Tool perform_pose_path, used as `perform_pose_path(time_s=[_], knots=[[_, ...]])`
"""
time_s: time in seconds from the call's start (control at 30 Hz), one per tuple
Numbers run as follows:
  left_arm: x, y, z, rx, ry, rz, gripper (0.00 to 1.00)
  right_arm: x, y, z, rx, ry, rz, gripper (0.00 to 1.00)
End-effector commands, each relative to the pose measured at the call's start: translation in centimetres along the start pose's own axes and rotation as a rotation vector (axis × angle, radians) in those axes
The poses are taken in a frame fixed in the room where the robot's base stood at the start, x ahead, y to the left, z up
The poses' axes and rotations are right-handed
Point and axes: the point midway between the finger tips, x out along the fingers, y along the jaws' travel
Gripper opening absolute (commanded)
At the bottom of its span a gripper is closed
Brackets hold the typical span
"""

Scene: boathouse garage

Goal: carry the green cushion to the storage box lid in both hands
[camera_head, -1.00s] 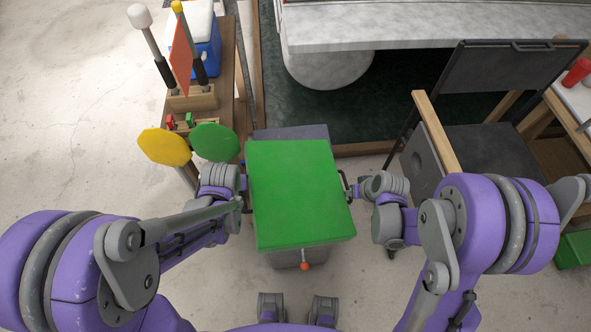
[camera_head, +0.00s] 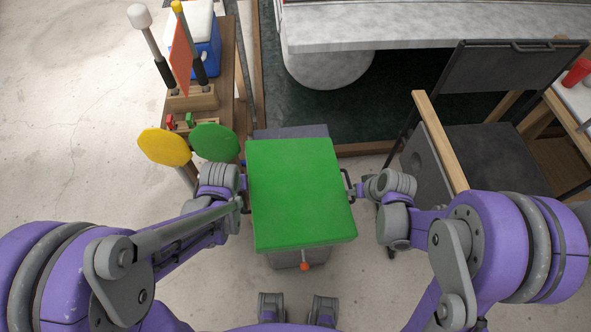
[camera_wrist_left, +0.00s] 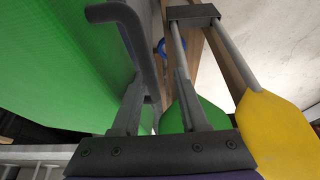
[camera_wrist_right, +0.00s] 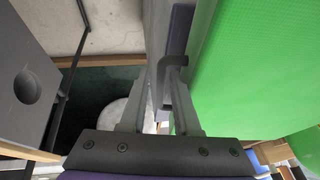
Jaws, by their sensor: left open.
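The green cushion (camera_head: 300,195) lies flat in front of me on a grey box-like body (camera_head: 300,257). I cannot tell whether this is the storage box or where its lid is. A dark handle shows at each side of the cushion. My left gripper (camera_head: 240,192) is at the left side, its fingers (camera_wrist_left: 160,85) apart beside the left handle (camera_wrist_left: 128,25). My right gripper (camera_head: 356,188) is at the right side, its fingers (camera_wrist_right: 158,90) apart around or beside the right handle (camera_wrist_right: 172,62). Neither is visibly shut on a handle.
Yellow (camera_head: 164,147) and green (camera_head: 214,142) paddles stand close left by a wooden bench (camera_head: 227,85). A dark chair (camera_head: 490,155) with a wooden armrest (camera_head: 437,140) stands right. Open floor (camera_head: 70,110) lies left.

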Motion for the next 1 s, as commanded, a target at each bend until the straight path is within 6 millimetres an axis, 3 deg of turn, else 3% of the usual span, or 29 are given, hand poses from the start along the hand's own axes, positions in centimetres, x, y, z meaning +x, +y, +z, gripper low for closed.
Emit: perform_pose_path(time_s=[0.4,1.0], knots=[[0.0,0.5,0.1,-0.001,-0.001,0.014,0.81,-4.8,-0.3,0.0,0.0,-0.001,-0.008,0.68],[0.0,0.2,0.0,-0.003,-0.001,0.012,0.81,-5.4,-0.3,0.0,0.0,-0.001,-0.008,0.68]])
